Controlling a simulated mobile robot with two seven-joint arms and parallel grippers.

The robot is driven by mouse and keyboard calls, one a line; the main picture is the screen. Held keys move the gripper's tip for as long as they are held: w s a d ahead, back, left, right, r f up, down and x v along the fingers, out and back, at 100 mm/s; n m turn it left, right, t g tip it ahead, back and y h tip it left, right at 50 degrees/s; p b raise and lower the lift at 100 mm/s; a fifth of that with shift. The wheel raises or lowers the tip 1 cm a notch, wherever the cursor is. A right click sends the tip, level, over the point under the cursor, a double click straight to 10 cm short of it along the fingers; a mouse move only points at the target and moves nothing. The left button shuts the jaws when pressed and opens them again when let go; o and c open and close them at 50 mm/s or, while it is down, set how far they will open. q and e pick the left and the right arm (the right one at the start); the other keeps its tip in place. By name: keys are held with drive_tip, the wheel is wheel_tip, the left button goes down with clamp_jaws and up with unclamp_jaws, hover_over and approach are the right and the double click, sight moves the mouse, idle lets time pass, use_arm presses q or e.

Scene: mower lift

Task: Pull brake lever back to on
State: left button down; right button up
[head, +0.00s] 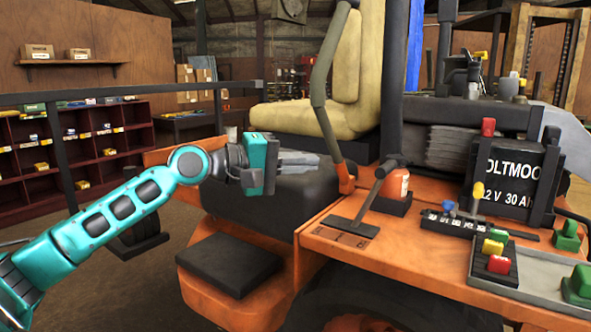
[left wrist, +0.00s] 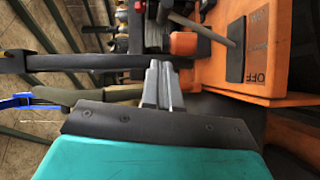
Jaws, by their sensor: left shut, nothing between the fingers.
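My right gripper is not in view.
A grey-green bent bar (head: 322,90) beside the cream seat (head: 358,60) stands just behind my left fingers. A battery (head: 511,175) and a tray (head: 540,270) with coloured parts lie to the right.

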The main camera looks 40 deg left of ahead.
use_arm(q)
drive_tip(key=shift+s+a+r, duration=0.15)
drive_tip(key=shift+s+a, duration=0.1)
drive_tip(key=shift+s, duration=0.3)
idle(0.4)
